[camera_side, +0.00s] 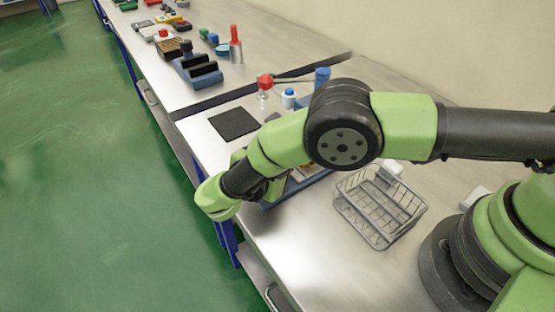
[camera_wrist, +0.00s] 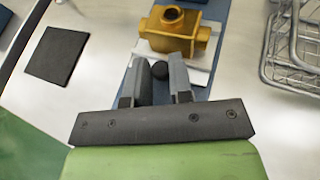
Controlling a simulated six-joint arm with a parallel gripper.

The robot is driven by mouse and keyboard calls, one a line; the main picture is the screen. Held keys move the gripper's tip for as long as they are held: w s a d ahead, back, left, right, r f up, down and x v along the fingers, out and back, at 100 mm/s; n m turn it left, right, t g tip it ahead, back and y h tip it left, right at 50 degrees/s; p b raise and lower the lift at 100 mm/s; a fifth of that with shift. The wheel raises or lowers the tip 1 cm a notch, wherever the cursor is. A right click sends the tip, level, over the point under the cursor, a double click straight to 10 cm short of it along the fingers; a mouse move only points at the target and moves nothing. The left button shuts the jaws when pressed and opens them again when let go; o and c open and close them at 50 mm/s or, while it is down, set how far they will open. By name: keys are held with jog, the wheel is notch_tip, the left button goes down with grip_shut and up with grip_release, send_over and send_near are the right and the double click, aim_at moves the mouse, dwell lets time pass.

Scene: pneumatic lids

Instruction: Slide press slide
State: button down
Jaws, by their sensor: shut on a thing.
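Just beyond the fingertips, a yellow-orange fitting (camera_wrist: 176,45) with a round open port on top stands on a white plate (camera_wrist: 200,76). These are over a blue base (camera_wrist: 213,13). In the side view, my own arm hides the fingertips and most of this fixture.
A wire basket (camera_side: 352,212) stands to the right of the fixture. A black square mat (camera_side: 234,123) lies left of it. A red-capped bottle (camera_side: 264,94) and a blue-capped one (camera_side: 289,100) stand behind. The bench's front edge is close to my wrist.

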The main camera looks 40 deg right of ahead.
jog(key=shift+d, duration=1.9)
jog(key=c, duration=1.1)
grip_release()
jog(key=shift+a, duration=0.1)
jog(key=v, duration=1)
jog(key=shift+r, duration=0.1)
